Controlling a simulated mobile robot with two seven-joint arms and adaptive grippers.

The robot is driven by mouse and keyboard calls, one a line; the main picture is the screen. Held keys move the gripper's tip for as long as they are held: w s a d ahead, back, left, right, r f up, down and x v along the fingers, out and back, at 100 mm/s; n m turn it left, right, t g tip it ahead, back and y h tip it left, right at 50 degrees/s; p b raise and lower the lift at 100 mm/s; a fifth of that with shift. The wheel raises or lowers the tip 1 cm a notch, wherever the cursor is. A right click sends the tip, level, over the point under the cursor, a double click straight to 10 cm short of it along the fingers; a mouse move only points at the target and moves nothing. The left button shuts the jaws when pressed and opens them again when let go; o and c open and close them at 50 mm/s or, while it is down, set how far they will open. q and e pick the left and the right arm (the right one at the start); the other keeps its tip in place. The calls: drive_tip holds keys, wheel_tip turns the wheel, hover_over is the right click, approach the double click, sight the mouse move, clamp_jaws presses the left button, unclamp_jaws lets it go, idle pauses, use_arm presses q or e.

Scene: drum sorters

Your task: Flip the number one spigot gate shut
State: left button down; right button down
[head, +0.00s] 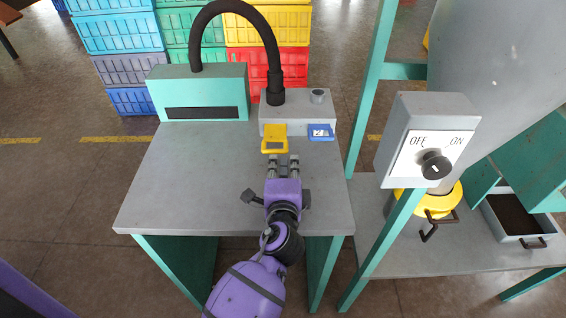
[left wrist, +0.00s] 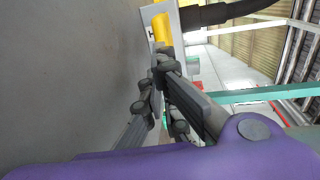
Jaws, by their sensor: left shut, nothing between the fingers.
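A grey block (head: 297,127) stands at the back of the grey table. A yellow flap (head: 274,132) and a blue flap (head: 320,132) sit on its front; the blue one bears a small white label. I cannot read a number on either, so I cannot tell which is the number one gate. My left gripper (head: 283,160) is shut and empty, its fingertips just in front of the yellow flap. In the left wrist view, the shut fingers (left wrist: 163,65) point at the yellow flap (left wrist: 162,30); I cannot tell whether they touch. My right gripper is not in view.
A teal box (head: 200,88) stands at the back left, with a black hose (head: 272,50) arching to the grey block. A control box with an OFF/ON knob (head: 436,166) and a yellow-collared spout (head: 437,197) stand right. The table's left half (head: 190,180) is clear.

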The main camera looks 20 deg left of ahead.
sight(283, 150)
use_arm(q)
drive_tip(key=x, duration=0.5)
drive_tip(key=shift+r, duration=0.4)
drive_tip(key=shift+w+a+f, duration=0.1)
drive_tip(key=shift+w, duration=0.3)
drive_tip(key=shift+s, duration=0.1)
drive_tip(key=shift+f, duration=0.1)
